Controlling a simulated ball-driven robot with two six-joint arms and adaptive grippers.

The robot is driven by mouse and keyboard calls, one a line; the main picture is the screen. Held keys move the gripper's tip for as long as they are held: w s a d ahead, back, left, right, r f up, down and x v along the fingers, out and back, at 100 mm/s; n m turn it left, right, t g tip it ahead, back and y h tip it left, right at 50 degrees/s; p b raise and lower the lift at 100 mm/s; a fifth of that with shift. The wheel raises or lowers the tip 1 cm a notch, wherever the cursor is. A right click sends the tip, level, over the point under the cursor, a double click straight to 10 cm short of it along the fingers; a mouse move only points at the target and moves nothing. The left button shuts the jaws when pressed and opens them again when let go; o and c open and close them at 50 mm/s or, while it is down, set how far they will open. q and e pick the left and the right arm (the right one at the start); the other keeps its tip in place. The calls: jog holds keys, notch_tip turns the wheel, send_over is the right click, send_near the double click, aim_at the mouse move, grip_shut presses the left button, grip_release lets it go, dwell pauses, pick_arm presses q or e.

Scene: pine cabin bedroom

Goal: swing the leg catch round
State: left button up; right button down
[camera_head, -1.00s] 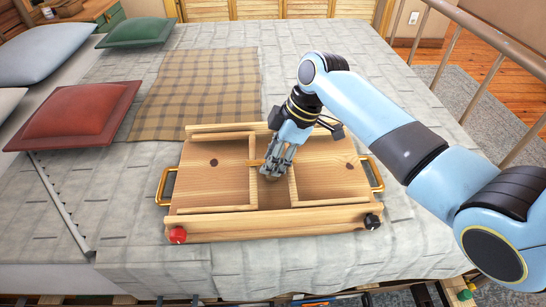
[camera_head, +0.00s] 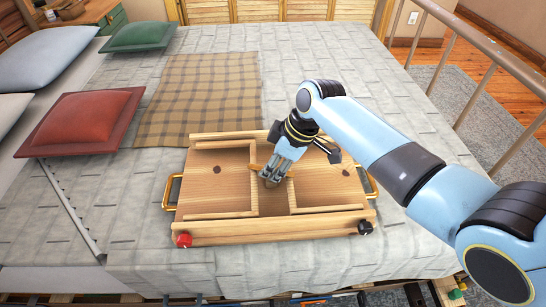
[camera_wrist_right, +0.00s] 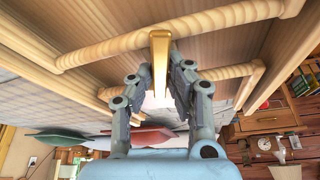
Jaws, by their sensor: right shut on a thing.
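A wooden bed tray (camera_head: 225,170) lies upside down on the bed, its folded leg frames (camera_head: 253,195) facing up. A small brass leg catch (camera_head: 256,168) shows at the left leg frame, beside my right gripper. My right gripper (camera_head: 272,178) reaches down between the two leg frames. In the right wrist view, the brass catch (camera_wrist_right: 159,60) stands between the fingertips of the gripper (camera_wrist_right: 163,85), which is shut on it, close to a round leg bar (camera_wrist_right: 110,47). The fingers partly hide the catch in the head view. My left gripper is out of view.
Brass handles (camera_head: 171,191) stick out at the tray's ends. A red knob (camera_head: 183,240) and a black knob (camera_head: 365,228) sit at its front corners. A plaid blanket (camera_head: 200,100) lies behind, cushions at left. A metal bed rail (camera_head: 480,85) runs along the right.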

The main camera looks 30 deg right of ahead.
jog(key=m+p, duration=0.2)
jog(key=m+t+h+p, duration=0.1)
jog(key=p, duration=0.1)
jog(key=m+p, duration=0.1)
jog(key=m, duration=0.1)
jog(key=shift+a+r+m+h+p, duration=0.15)
jog(key=shift+r+m+h+p, duration=0.15)
jog(key=shift+p, duration=0.1)
jog(key=m+h+p, duration=0.1)
jog(key=m+p, duration=0.1)
jog(key=shift+f+m+t, duration=0.1)
jog(key=shift+m+t, duration=0.2)
jog(key=shift+m, duration=0.1)
jog(key=shift+a+f+m+h+p, duration=0.1)
jog(key=shift+m+h+p, duration=0.35)
jog(key=shift+m, duration=0.75)
jog(key=shift+m+h, duration=0.65)
jog(key=shift+m, duration=0.75)
jog(key=c, duration=1.3)
grip_release()
jog(key=shift+f, duration=0.1)
